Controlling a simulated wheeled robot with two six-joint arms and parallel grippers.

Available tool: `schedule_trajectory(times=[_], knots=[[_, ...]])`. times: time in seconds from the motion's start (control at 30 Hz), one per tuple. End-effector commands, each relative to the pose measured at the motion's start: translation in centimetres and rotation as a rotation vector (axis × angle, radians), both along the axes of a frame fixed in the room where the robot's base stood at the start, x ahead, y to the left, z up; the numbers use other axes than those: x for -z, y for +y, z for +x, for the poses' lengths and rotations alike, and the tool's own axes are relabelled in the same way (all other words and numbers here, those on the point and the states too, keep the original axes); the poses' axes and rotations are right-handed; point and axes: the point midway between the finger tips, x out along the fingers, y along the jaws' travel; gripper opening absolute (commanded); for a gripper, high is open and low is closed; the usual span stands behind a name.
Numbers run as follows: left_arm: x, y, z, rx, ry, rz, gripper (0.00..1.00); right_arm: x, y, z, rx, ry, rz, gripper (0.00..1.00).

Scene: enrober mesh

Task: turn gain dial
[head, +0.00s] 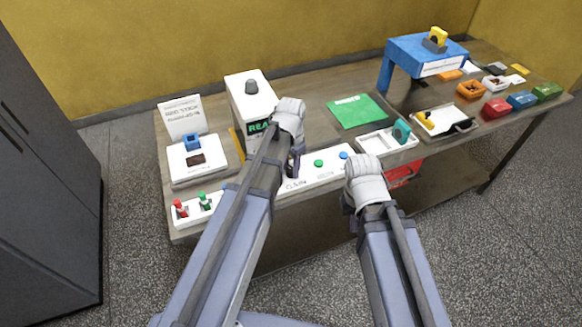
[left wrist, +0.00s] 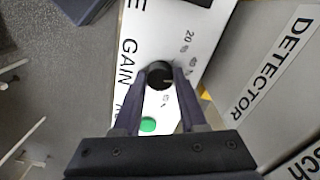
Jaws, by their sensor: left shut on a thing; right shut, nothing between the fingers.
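The gain dial (left wrist: 160,76) is a round black knob with a light pointer mark, on a white panel (left wrist: 135,45) lettered GAIN. In the left wrist view my left gripper (left wrist: 158,80) is shut on it, one finger on each side. In the head view my left gripper (head: 294,163) reaches down to the white panel (head: 318,174), and the dial is hidden there by the fingers and arm. My right gripper (head: 365,185) is near the panel's right end, shut and empty, its fingertips mostly hidden by its own wrist.
A green button (head: 318,162) and a blue button (head: 344,155) sit on the panel right of the dial. The white detector box (head: 244,95) stands behind my left gripper. A white tray (head: 372,143) and a green mat (head: 357,111) lie to the right.

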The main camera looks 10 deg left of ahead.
Motion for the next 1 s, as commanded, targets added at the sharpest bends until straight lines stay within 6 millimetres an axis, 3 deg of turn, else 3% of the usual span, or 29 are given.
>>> schedule_trajectory(times=[0.33, 0.8, 0.83, 1.0], knots=[[0.01, 0.0, -0.02, -0.107, 0.0, 0.0, 0.0, 0.01, 0.0, 0.0, 0.0, 0.0, 0.0, 0.0], [0.01, 0.0, -0.02, -0.119, 0.0, 0.0, 0.0, 0.01, 0.0, 0.0, 0.0, 0.0, 0.0, 0.0], [0.01, 0.0, -0.01, -0.119, 0.0, 0.0, 0.44, 0.01, 0.0, 0.0, 0.0, 0.0, 0.0, 0.0], [0.01, 0.0, -0.01, -0.118, 0.0, 0.0, 0.63, 0.01, 0.0, 0.0, 0.0, 0.0, 0.0, 0.0]])
